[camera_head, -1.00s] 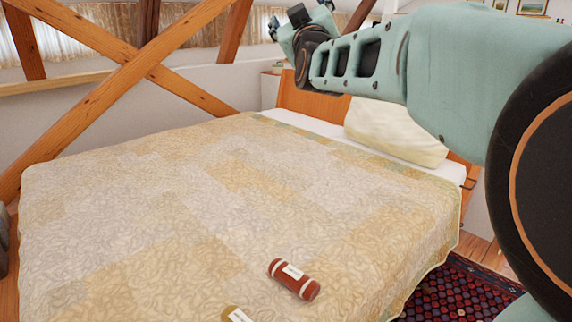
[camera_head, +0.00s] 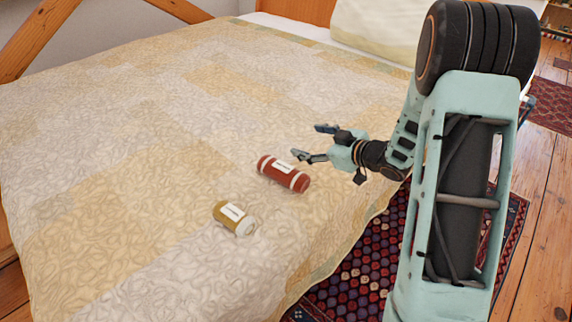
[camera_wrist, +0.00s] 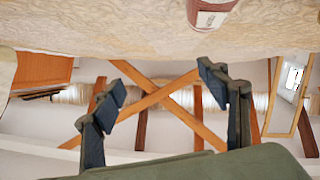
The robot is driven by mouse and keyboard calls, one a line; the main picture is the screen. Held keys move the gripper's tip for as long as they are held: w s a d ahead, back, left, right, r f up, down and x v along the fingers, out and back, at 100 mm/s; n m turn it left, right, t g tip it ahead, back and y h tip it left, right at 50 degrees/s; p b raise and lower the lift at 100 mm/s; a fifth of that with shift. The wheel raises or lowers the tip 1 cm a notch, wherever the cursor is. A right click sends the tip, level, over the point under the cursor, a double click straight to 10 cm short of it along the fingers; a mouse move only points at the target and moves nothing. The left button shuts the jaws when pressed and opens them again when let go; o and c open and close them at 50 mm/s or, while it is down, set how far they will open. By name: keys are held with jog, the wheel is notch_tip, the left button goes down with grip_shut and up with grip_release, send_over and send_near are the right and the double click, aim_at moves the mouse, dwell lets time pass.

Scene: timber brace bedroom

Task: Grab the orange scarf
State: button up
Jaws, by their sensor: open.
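A rust-red to orange rolled bundle (camera_head: 283,173) with white bands and a pale label lies on the bed quilt; it looks like the scarf. Part of it also shows at the top edge of the wrist view (camera_wrist: 212,8). My gripper (camera_head: 309,142) is open and empty, above the bed just beyond and to the right of the bundle, apart from it. In the wrist view, my gripper's two dark fingers (camera_wrist: 160,100) stand wide apart with nothing between them.
A mustard-yellow roll (camera_head: 234,218) with a white label lies left and nearer on the quilt (camera_head: 130,150). A pale pillow (camera_head: 385,28) is at the bed's head. A patterned rug (camera_head: 350,270) lies beside the bed. The quilt left of the rolls is clear.

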jog(key=m+g+y, duration=0.1)
jog(key=g+y, duration=0.1)
send_near(283, 171)
jog(key=shift+w+d+f+b, duration=0.15)
jog(key=shift+w+f+b, duration=0.25)
jog(key=shift+w, duration=0.45)
jog(key=shift+s+f, duration=0.2)
jog(key=shift+f, duration=0.1)
jog(key=shift+w+a+f, duration=0.1)
jog(key=shift+a+f, duration=0.1)
jog(key=shift+a, duration=0.25)
jog(key=b+x, duration=0.3)
jog(key=x, duration=0.7)
jog(key=shift+w+d+f+b, duration=0.1)
jog(key=shift+d+f+b, duration=0.05)
jog(key=shift+d+b, duration=0.15)
jog(key=c, duration=1.2)
jog(key=shift+c, duration=0.6)
jog(key=shift+r, duration=0.2)
